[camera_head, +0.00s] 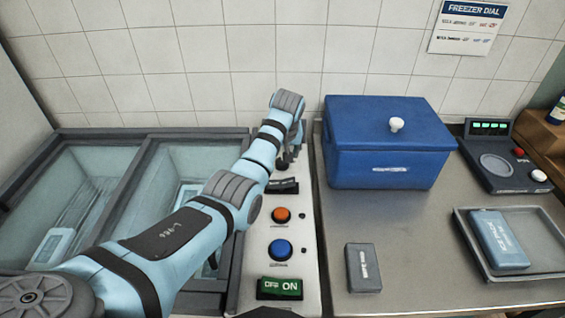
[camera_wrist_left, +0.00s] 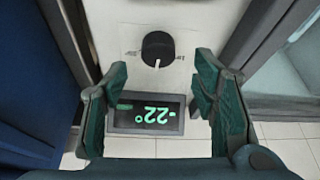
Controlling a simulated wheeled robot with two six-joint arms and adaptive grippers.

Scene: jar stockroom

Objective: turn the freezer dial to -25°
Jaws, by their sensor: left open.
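The freezer dial (camera_wrist_left: 157,48) is a round black knob with a white pointer mark on a pale panel (camera_wrist_left: 195,20). In the left wrist view its mark points down the picture. The display (camera_wrist_left: 146,113) reads -22° in green, upside down in that view. My left gripper (camera_wrist_left: 160,72) is open and empty, its green-padded fingers apart on either side below the dial in the picture; I see no contact with the knob. In the head view the left gripper (camera_head: 287,158) is over the far part of the panel, and the arm mostly hides the dial.
Beside the display on the panel are an orange button (camera_head: 281,215), a blue button (camera_head: 280,249) and a green ON switch (camera_head: 280,288). A blue lidded box (camera_head: 375,150) stands close on the right. Glass-topped freezer compartments (camera_head: 90,175) lie left. A wall sign (camera_head: 468,27) reads FREEZER DIAL.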

